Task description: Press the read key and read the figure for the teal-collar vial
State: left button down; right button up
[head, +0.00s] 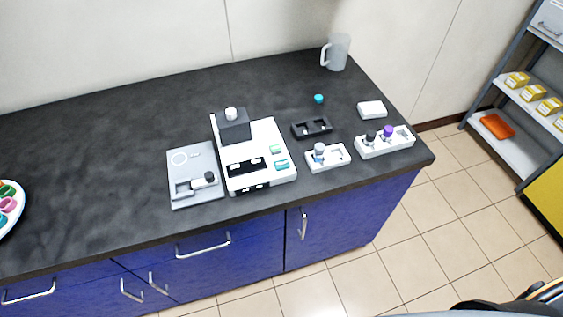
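A white instrument (264,134) stands on the dark counter, with a dark block (234,131) at its back left and a white knob or cap on top. Two pale green-teal keys are on its right side, an upper one (275,149) and a lower one (282,165). A black display panel (247,167) is at its front; I cannot make out any figure. A small teal cap or ring (319,98) lies on the counter behind. A grey-capped vial (319,149) stands in a small white rack (339,157); its collar colour is unclear.
A grey tray (181,175) holding a dark-capped item is left of the instrument. A black holder (312,128), a white rack (400,145) with dark and purple caps, a white box (372,109) and a mug (338,52) are to the right. The counter's left is mostly clear.

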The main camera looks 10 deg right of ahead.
jog(key=shift+a, duration=0.1)
jog(key=shift+c, duration=0.2)
grip_shut()
jog(key=shift+d, duration=0.2)
dwell(0.9)
